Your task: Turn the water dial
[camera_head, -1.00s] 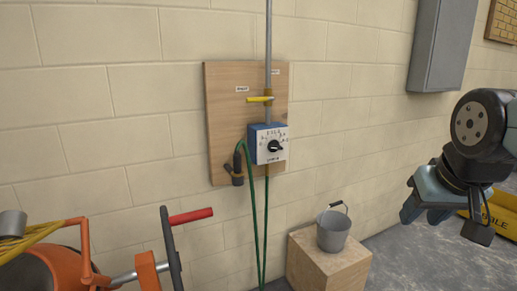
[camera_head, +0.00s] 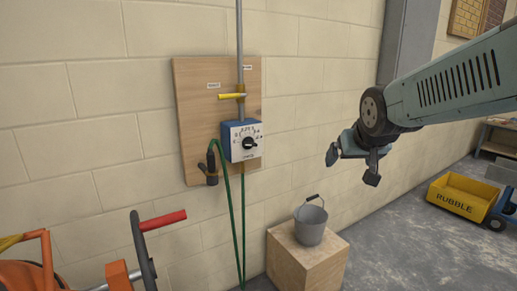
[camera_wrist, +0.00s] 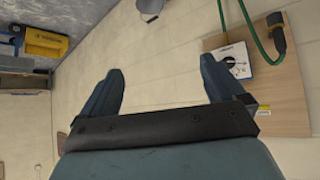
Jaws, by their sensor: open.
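The water dial is a black knob (camera_head: 248,143) on the white face of a blue box (camera_head: 229,134), mounted on a wooden board (camera_head: 190,100) on the block wall. In the wrist view the dial (camera_wrist: 231,62) shows at the upper right, right of my fingers. My gripper (camera_head: 352,164) is open and empty, in the air to the right of the box and apart from it. In the wrist view its two fingers (camera_wrist: 160,88) stand wide apart with only bare wall between them.
A yellow-handled valve (camera_head: 231,96) sits on the pipe above the box. A green hose (camera_head: 240,225) hangs below. A grey bucket (camera_head: 310,224) stands on a wooden block (camera_head: 300,264). A red-handled orange machine (camera_head: 162,221) is at lower left, and a yellow rubble cart (camera_head: 456,199) at right.

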